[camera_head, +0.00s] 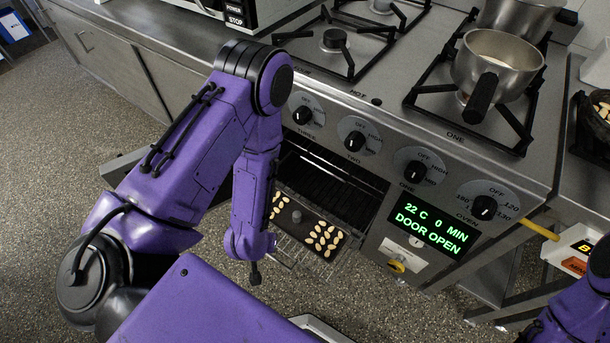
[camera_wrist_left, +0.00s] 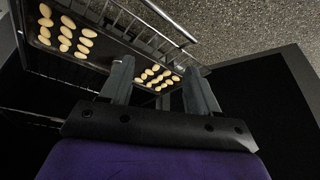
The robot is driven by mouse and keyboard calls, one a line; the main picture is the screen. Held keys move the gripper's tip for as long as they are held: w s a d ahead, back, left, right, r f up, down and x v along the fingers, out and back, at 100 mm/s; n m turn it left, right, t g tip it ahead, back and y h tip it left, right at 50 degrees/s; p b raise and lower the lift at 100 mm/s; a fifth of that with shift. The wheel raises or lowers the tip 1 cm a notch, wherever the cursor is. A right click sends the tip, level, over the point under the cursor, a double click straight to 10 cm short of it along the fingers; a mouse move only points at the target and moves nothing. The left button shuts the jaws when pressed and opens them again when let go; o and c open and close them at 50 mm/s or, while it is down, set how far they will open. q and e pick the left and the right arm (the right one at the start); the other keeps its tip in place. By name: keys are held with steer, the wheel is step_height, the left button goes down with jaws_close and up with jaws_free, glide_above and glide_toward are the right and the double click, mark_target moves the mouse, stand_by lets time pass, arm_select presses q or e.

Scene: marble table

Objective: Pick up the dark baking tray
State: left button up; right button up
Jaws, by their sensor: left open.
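The dark baking tray (camera_head: 293,206) rests on a wire rack in the open oven, with several pale oval pieces grouped on it. My left arm hides part of it in the head view. In the left wrist view the tray (camera_wrist_left: 108,50) lies beyond the fingers, and some pieces show between them. My left gripper (camera_head: 255,274) points down near the tray's front left; in the left wrist view it (camera_wrist_left: 160,88) is open, with nothing held. I cannot tell whether a finger touches the tray. Only part of my right arm shows at the lower right, without its gripper.
The oven display (camera_head: 432,228) reads DOOR OPEN. Control knobs (camera_head: 354,140) line the stove front above the opening. A metal pot (camera_head: 497,62) stands on a burner at the right. The wire rack's rails (camera_wrist_left: 150,38) run beside the tray. Speckled floor lies left of the stove.

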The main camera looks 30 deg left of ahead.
mark_target(297, 215)
arm_select(q)
steer(key=w+d+f+m+t+h+b, duration=0.15)
steer(key=w+m+b, duration=0.3)
steer(key=w, duration=0.75)
steer(key=shift+n+g, duration=0.25)
steer(key=shift+n, duration=0.2)
steer(key=b+x, duration=0.2)
steer(key=x, duration=0.7)
steer(key=shift+w+f, duration=0.2)
steer(key=shift+f, duration=0.1)
steer(key=shift+r, duration=0.1)
jaws_close()
arm_select(e)
step_height(297, 215, down, 10)
steer(key=shift+r, duration=0.15)
